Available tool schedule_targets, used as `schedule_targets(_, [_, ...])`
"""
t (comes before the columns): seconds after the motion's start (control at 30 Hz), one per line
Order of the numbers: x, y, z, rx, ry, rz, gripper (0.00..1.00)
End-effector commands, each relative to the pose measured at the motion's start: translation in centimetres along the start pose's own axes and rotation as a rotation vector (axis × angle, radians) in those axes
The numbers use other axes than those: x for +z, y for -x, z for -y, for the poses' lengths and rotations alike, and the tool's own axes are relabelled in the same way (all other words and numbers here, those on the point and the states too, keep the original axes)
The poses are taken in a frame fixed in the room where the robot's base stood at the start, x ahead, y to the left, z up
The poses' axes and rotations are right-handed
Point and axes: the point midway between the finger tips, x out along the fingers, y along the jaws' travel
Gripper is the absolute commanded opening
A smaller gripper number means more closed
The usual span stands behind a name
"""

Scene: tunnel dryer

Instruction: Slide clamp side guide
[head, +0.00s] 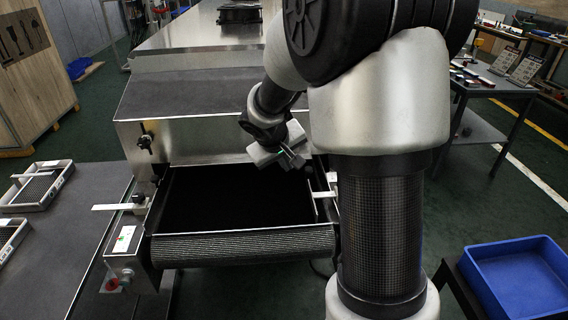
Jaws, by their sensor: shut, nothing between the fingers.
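The tunnel dryer's dark conveyor belt (235,200) comes out of the steel housing toward me. On its left side a pale flat bar (112,207) passes through a small dark clamp (138,199). A thin side guide rail (160,205) runs along the belt's left edge. My gripper (296,161) is shut and empty, above the belt's far right part near the dryer mouth. I cannot tell whether it touches anything.
A panel with a red knob (113,283) sits at the belt's front left. A grey table (65,235) with trays (38,184) stands at left. A blue bin (515,280) is at lower right. A black-handled fitting (146,143) is on the housing. My arm hides much of the right side.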

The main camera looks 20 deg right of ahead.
Motion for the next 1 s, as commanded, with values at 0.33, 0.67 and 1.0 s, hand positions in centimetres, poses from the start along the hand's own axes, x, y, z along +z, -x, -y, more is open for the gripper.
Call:
schedule_targets(0.33, [0.1, -6.9, -0.9, 0.001, -0.006, 0.003, 0.0])
schedule_targets(0.67, [0.3, -8.6, -3.2, -0.001, -0.002, 0.001, 0.0])
schedule_targets(1.0, [0.4, -8.7, -3.3, -0.001, -0.002, 0.001, 0.0])
